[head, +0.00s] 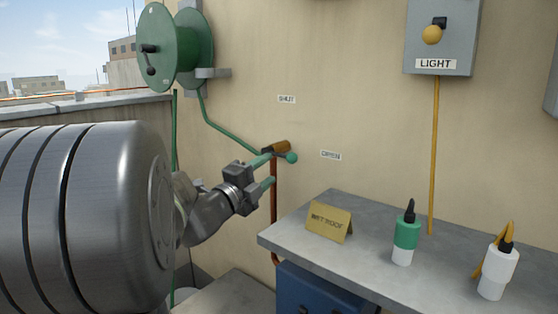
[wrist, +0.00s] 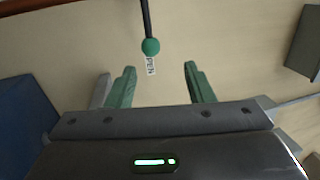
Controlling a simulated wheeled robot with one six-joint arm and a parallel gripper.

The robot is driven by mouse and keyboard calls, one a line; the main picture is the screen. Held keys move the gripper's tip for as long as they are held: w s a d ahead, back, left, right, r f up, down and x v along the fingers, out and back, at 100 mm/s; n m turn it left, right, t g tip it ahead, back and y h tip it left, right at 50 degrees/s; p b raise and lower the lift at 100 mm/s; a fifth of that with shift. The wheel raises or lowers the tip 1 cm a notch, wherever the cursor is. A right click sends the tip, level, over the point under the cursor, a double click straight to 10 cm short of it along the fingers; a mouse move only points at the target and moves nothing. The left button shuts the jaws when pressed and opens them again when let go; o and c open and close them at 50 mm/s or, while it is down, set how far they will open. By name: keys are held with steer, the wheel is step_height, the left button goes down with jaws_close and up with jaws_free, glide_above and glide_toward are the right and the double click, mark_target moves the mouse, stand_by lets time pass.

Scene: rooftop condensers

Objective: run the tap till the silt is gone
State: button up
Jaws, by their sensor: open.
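The tap (head: 281,146) is a brass-coloured body on the wall atop a copper pipe. Its dark lever ends in a green knob (head: 291,158). The knob also shows in the wrist view (wrist: 150,46), overlapping the top of the OPEN label (wrist: 151,66). In the head view, the SHUT label (head: 286,99) is above the tap and the OPEN label (head: 330,155) to its right. My gripper (head: 266,172) is open and empty beside the tap. In the wrist view, its green fingers (wrist: 160,72) stand apart below the knob. No water or silt is visible.
A green hose reel (head: 178,48) hangs upper left, its hose running to the tap. A grey bench (head: 365,255) at right holds a yellow sign (head: 329,223), a green-and-white bottle (head: 406,235) and a white bottle (head: 497,270). A blue box (head: 315,290) is below. A LIGHT switch box (head: 440,40) is upper right.

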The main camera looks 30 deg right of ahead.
mark_target(279, 155)
steer(key=shift+v, duration=1.35)
steer(key=c, duration=0.5)
steer(key=shift+a+f+m, duration=0.25)
steer(key=shift+a+m, duration=0.05)
steer(key=c, duration=0.4)
steer(key=a+f+m+p, duration=0.1)
steer(key=m, duration=0.1)
steer(key=s+a+f+m+p, duration=0.1)
steer(key=m, duration=0.1)
steer(key=a+f+m+p, duration=0.1)
steer(key=a+m, duration=0.1)
steer(key=shift+s+y, duration=0.2)
steer(key=shift+y, duration=0.2)
jaws_close()
steer(key=s+a+f+m+g+p, duration=0.1)
steer(key=s+a+f+m+p, duration=0.2)
steer(key=m, duration=0.5)
steer(key=w+d+r, duration=0.2)
steer(key=w+d, duration=0.2)
steer(key=d, duration=0.4)
steer(key=w+d+r+m+p, duration=0.1)
steer(key=w+d, duration=0.3)
steer(key=d, duration=0.5)
steer(key=shift+d+r+p, duration=0.2)
steer(key=shift+r+p, duration=0.1)
steer(key=shift+r, duration=0.5)
